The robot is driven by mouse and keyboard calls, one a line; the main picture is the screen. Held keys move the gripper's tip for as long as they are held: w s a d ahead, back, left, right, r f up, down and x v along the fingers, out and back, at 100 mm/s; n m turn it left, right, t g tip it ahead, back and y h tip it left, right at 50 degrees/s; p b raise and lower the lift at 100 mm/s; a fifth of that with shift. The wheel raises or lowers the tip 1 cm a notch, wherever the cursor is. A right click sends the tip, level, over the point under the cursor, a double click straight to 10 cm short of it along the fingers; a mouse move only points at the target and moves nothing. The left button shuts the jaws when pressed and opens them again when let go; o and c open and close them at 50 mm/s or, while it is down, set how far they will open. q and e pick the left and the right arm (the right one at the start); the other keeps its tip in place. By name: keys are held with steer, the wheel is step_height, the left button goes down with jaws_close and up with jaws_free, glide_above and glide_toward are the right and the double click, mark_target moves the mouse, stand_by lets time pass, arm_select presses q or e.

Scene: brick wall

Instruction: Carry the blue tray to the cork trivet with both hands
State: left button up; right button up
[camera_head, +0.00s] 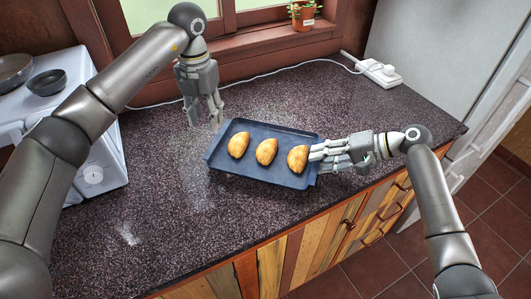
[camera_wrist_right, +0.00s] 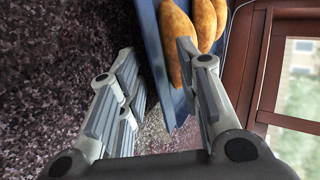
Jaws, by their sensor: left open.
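The blue tray (camera_head: 252,172) lies on the dark speckled counter with three golden pastries (camera_head: 267,151) in a row in it. My left gripper (camera_head: 205,123) is open and empty, pointing down near the tray's left end. My right gripper (camera_head: 313,154) is at the tray's right end, its fingertips by the rightmost pastry (camera_head: 298,158). In the right wrist view, the fingers of this gripper (camera_wrist_right: 157,52) are spread, with the edge of the tray (camera_wrist_right: 168,85) between them and a gap to the left finger. I see no cork trivet.
A white appliance (camera_head: 95,165) stands at the left with a dark bowl (camera_head: 47,83) on top. A power strip (camera_head: 380,72) and its cable lie along the back, below a potted plant (camera_head: 303,15). The counter in front of and left of the tray is clear.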

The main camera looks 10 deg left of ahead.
steer(key=v, duration=1.2)
